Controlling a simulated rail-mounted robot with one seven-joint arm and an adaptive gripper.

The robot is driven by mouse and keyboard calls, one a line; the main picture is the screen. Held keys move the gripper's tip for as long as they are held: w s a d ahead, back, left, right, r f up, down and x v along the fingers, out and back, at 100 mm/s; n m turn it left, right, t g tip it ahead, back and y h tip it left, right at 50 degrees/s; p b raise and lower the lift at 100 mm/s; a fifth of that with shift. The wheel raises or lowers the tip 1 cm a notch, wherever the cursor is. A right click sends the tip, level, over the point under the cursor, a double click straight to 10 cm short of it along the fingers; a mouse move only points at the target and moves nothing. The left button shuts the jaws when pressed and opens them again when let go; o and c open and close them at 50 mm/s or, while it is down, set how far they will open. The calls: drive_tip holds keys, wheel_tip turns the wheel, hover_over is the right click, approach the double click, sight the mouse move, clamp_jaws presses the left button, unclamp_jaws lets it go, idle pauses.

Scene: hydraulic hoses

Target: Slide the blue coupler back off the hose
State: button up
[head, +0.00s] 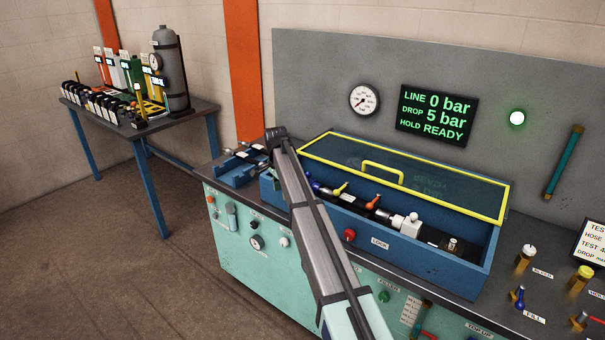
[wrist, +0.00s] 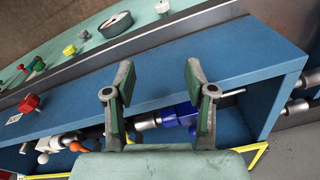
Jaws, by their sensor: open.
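The blue coupler (wrist: 180,115) lies in the blue trough in the wrist view, with a silver fitting (wrist: 147,122) on its left and a thin silver rod (wrist: 235,92) on its right. My gripper (wrist: 158,76) is open, its two fingers apart above the trough wall, with the coupler showing behind and between them and partly hidden by the right finger. I cannot tell whether they touch it. In the head view a blue part (head: 315,187) shows just right of my arm, and my gripper is mostly hidden there. Which part is the hose is unclear.
The blue trough (head: 458,277) has a raised yellow-edged lid (head: 440,190). Yellow (head: 341,188) and orange (head: 373,202) handles and a white block (head: 408,224) stand inside. A red knob (head: 349,234) sits on its front. More fittings (wrist: 298,106) lie beyond the end wall.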

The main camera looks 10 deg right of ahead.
drive_tip(key=w+d+r+m+t+b, duration=0.1)
drive_tip(key=w+d+r+m, duration=0.4)
drive_tip(key=r, duration=0.3)
drive_tip(key=w+d+r+m+b, duration=0.1)
drive_tip(key=w+d+r+m, duration=0.1)
drive_tip(key=w+d+r, duration=0.5)
drive_tip(key=f+p, duration=0.1)
drive_tip(key=f, duration=0.4)
drive_tip(key=f+p, duration=0.2)
drive_tip(key=f, duration=0.3)
drive_tip(key=w+f+p, duration=0.1)
drive_tip(key=f+p, duration=0.1)
drive_tip(key=f, duration=0.4)
drive_tip(key=shift+a+f, duration=0.1)
drive_tip(key=shift+a, duration=0.05)
clamp_jaws()
